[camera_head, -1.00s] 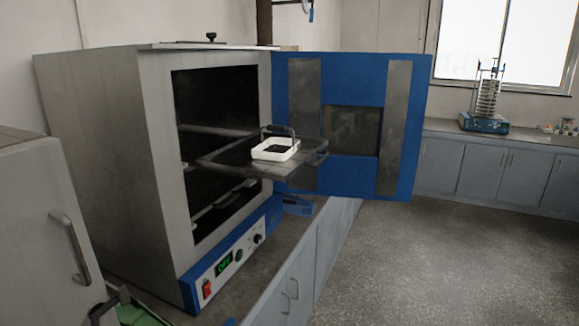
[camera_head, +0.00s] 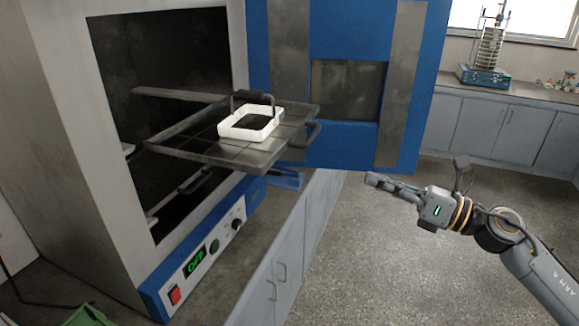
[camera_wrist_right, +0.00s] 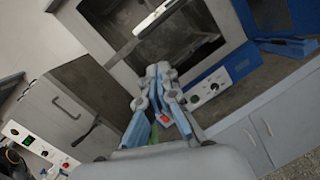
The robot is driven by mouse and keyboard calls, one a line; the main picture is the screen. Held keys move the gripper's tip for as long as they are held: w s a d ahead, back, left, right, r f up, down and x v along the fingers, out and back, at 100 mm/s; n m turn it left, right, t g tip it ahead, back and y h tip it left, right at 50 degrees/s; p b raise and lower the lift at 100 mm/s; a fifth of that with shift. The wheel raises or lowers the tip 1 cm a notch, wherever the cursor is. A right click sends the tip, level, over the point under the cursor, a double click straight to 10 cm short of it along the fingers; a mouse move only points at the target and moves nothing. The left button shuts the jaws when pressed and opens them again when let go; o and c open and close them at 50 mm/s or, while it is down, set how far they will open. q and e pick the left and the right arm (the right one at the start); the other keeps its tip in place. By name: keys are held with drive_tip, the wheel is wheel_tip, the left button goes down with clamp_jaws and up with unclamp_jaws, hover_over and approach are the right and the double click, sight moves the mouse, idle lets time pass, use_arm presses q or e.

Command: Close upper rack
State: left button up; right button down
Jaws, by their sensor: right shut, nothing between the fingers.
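The upper rack (camera_head: 205,149) is a dark flat shelf pulled well out of the oven (camera_head: 65,110). It carries a white square tray (camera_head: 232,131) with dark contents and has a loop handle at its outer right edge. The oven's blue door (camera_head: 290,50) stands wide open behind the rack. My right gripper (camera_head: 370,180) is right of the rack and lower in the picture, apart from it, shut and empty. In the right wrist view its fingers (camera_wrist_right: 158,72) are together, pointing toward the oven front. My left gripper is not in view.
The oven stands on a counter (camera_head: 262,232) with grey cabinets below. A blue object (camera_head: 285,180) lies on the counter under the rack. A sieve shaker (camera_head: 487,55) stands on the far bench. Floor at right is clear.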

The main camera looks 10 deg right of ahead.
drive_tip(key=s+a+r+n+g+y, duration=0.1)
drive_tip(key=s+a+r+n+g, duration=0.25)
drive_tip(key=s+a+n, duration=0.2)
drive_tip(key=p, duration=0.9)
approach(274, 161)
drive_tip(key=shift+n, duration=0.45)
drive_tip(key=x, duration=0.6)
drive_tip(key=shift+d, duration=0.1)
drive_tip(key=shift+w+a+f+p, duration=0.35)
drive_tip(key=shift+a+p, duration=0.1)
drive_tip(key=shift+a, duration=0.1)
drive_tip(key=shift+w, duration=0.1)
